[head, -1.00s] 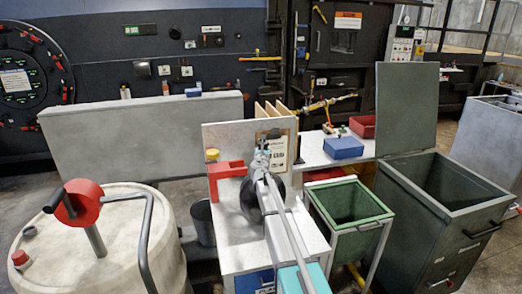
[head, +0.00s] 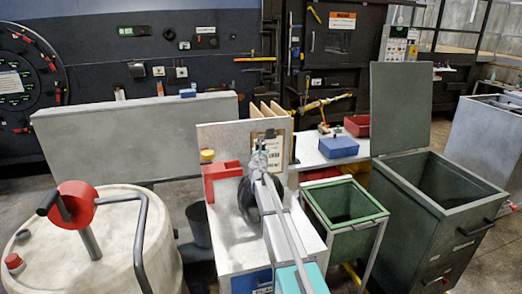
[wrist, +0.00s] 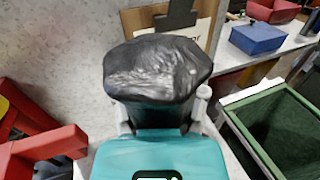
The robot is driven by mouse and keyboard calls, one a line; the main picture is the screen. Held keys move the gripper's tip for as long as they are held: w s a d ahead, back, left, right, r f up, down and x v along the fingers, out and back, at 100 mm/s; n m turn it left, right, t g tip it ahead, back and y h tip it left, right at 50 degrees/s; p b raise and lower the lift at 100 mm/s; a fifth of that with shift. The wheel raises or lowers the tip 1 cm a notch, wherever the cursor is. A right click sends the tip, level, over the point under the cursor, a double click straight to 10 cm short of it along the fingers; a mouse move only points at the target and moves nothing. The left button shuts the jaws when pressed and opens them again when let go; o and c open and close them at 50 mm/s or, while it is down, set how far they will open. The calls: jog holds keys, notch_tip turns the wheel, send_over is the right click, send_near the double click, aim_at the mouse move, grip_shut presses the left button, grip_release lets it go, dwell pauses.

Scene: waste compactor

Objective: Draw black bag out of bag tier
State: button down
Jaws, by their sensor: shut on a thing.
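The black bag (wrist: 155,72) is a dark, wrinkled bundle at the end of my gripper (wrist: 162,118) in the wrist view. My gripper is shut on it, with a finger on either side. In the head view the bag (head: 247,203) shows as a dark shape beside and behind my arm, over the white bench. The red bracket-shaped piece (head: 221,174), which looks like the bag tier, stands left of the bag, apart from it in the wrist view (wrist: 42,150). The bag's underside is hidden by my gripper.
A grey upright panel with a clipboard (head: 270,150) stands close behind the bag. A green open bin (head: 345,205) and larger grey-green bin (head: 440,190) stand right. A blue box (head: 338,147) sits on the back shelf.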

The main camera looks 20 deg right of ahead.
jog(key=shift+s+f, duration=0.1)
jog(key=shift+s, duration=0.1)
dwell(0.3)
jog(key=shift+c, duration=1.8)
grip_release()
jog(key=shift+w+f, duration=0.2)
jog(key=o, duration=0.3)
jog(key=shift+r, duration=0.1)
jog(key=shift+s, duration=0.1)
jog(key=v, duration=1.2)
